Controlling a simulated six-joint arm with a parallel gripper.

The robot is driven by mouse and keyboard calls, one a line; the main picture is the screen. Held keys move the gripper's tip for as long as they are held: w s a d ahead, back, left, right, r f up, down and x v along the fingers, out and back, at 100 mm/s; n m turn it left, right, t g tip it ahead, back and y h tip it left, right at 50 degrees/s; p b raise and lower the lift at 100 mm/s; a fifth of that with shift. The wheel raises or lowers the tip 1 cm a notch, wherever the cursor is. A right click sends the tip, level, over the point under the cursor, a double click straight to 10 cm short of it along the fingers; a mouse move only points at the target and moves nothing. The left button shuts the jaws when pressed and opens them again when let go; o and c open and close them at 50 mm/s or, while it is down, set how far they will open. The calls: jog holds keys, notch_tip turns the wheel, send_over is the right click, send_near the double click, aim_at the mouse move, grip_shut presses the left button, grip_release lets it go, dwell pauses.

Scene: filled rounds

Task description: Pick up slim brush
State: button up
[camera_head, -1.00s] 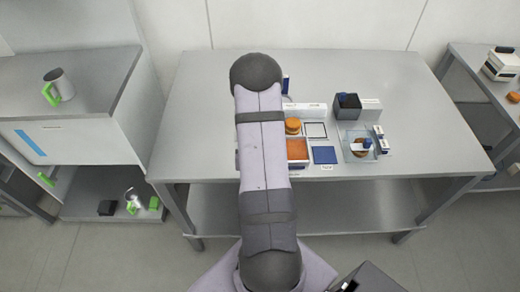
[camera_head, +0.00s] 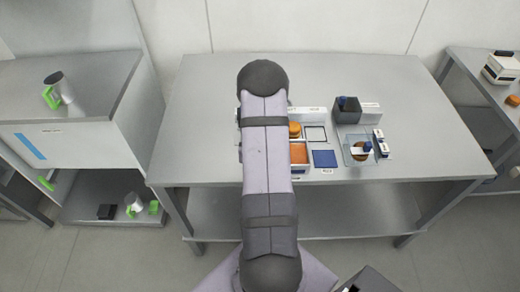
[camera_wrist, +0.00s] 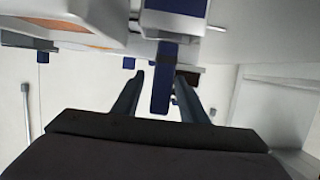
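In the wrist view my gripper (camera_wrist: 160,74) is open, with its two dark blue fingers spread apart. A narrow dark blue upright handle (camera_wrist: 161,90) stands between the fingers in the picture, with gaps on both sides. It may be the slim brush; I cannot tell how far it is from the fingers in depth. Its upper end meets a white part with a wider blue block (camera_wrist: 176,6) above. In the head view my arm hides my gripper and the left part of the items on the table, and no slim brush can be made out there.
The grey table (camera_head: 420,130) holds an orange-filled tray (camera_head: 299,153), orange rounds (camera_head: 295,130), a blue square (camera_head: 324,158), a dark box (camera_head: 347,109) and a clear plate (camera_head: 347,151). Its right side is bare. A mug (camera_head: 60,87) stands on the left cabinet.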

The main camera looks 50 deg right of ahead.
grip_shut()
jog(key=shift+r, duration=0.25)
notch_tip(320, 180, up, 10)
jog(key=b, duration=0.1)
jog(key=shift+f, duration=0.25)
dwell(0.7)
